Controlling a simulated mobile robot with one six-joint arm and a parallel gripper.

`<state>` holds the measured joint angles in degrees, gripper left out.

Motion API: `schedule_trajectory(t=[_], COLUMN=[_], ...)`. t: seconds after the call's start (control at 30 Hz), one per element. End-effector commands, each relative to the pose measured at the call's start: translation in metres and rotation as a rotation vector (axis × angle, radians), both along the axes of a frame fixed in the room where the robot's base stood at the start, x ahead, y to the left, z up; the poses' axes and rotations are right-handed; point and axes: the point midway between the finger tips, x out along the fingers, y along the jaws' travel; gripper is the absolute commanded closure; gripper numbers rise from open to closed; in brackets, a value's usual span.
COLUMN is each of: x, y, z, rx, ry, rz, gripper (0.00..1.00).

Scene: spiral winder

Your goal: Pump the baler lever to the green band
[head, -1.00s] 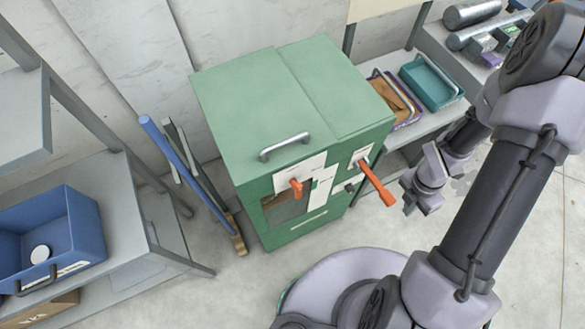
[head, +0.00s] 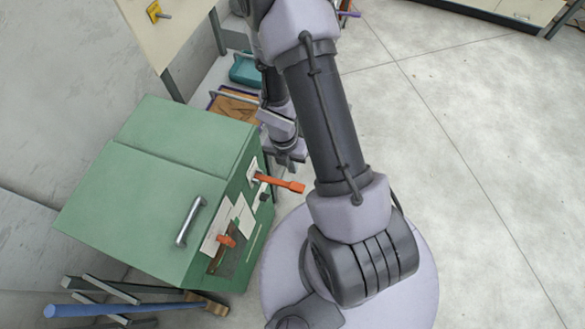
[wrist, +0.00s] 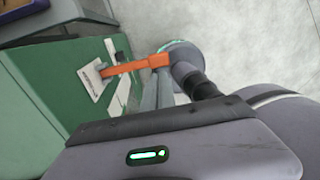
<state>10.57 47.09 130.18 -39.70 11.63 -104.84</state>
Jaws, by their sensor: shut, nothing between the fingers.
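The baler is a green box (head: 150,190) with a grey handle on top, at the left in the head view. Its orange lever (head: 280,184) sticks out from a white plate on the front face. In the wrist view the lever (wrist: 135,66) reaches right from its plate. My gripper (head: 291,160) is shut and empty, close to the lever on its far side in the head view. In the wrist view its fingers (wrist: 160,92) are just below the lever's outer end; I cannot tell whether they touch it. I cannot make out a green band.
A blue pole (head: 110,309) and boards lean beside the baler. A teal tray (head: 244,69) and a brown tray (head: 232,107) stand on a shelf behind. Open floor (head: 470,150) lies right.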

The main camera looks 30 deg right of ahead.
Motion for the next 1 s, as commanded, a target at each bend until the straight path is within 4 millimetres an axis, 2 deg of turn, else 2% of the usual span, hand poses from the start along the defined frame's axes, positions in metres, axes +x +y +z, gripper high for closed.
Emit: schedule_trajectory(t=[0.03,0.1,0.4,0.6,1.0], x=[-0.002,-0.003,-0.01,-0.012,-0.011], y=[-0.001,-0.002,-0.007,-0.009,-0.009], z=[-0.021,-0.037,-0.095,-0.109,-0.108], rx=[0.0,0.001,0.001,0.001,0.004], ry=[0.001,0.001,0.001,-0.001,-0.004], rz=[-0.001,0.0,0.0,0.0,-0.001], gripper=[1.0,1.0,1.0,1.0,1.0])
